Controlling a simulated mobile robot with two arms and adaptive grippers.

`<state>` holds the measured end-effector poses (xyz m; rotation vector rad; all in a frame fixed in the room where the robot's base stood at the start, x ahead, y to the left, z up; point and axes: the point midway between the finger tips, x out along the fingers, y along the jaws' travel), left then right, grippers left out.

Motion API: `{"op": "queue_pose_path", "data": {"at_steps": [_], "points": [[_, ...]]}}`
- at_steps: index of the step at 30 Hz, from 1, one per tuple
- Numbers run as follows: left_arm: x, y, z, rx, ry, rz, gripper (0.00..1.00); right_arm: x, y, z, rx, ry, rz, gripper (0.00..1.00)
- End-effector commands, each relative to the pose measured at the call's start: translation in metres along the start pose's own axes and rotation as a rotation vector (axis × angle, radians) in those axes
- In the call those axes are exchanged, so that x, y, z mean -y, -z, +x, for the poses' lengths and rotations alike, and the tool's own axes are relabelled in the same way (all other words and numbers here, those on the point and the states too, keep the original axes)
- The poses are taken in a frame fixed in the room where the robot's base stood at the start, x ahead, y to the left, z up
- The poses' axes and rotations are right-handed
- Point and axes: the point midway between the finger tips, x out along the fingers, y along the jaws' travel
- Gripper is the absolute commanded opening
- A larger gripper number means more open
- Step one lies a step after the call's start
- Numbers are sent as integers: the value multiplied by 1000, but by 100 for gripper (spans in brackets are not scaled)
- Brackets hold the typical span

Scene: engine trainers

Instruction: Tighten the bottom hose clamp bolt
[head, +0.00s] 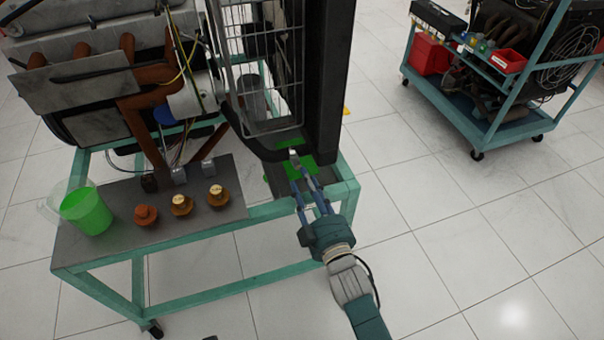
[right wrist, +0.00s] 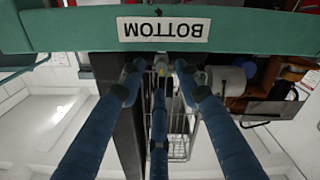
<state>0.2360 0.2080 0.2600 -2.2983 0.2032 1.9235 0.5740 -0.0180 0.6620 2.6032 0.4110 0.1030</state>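The black lower hose (head: 268,152) curves along the bottom of the radiator (head: 326,80). A small light-grey piece, which looks like the clamp bolt (head: 294,154), shows at its right end. My right gripper (head: 300,176) reaches up to it from below, with its fingertips close beside it. In the right wrist view, the blue fingers (right wrist: 158,72) stand apart at the tips, with a gap between them. Whether they touch the bolt cannot be told. A teal bar (right wrist: 80,32) carries an upside-down "BOTTOM" label (right wrist: 163,29). My left gripper is out of view.
The engine stand's teal frame (head: 200,298) surrounds the work area. Its grey shelf (head: 110,252) holds a green-filled jug (head: 86,211) and several copper-coloured caps (head: 181,205). Green liquid (head: 285,178) lies below the hose. Another cart (head: 480,110) stands back right, with clear floor between.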

Motion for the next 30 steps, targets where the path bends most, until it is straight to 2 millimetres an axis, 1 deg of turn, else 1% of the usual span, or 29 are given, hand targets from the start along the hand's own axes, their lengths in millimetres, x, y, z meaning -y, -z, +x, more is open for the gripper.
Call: {"op": "queue_pose_path", "data": {"at_steps": [1,6,9,12,17,30], "points": [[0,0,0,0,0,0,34,1,-1,-13,3,2,1,34],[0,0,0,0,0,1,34,0,-1,-48,3,1,1,34],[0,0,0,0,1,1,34,0,-2,-64,4,1,1,34],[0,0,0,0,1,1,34,-1,-2,-74,3,0,0,34],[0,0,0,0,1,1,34,-1,-1,-79,2,-1,0,34],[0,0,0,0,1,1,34,-1,-1,-79,2,-1,0,34]]}}
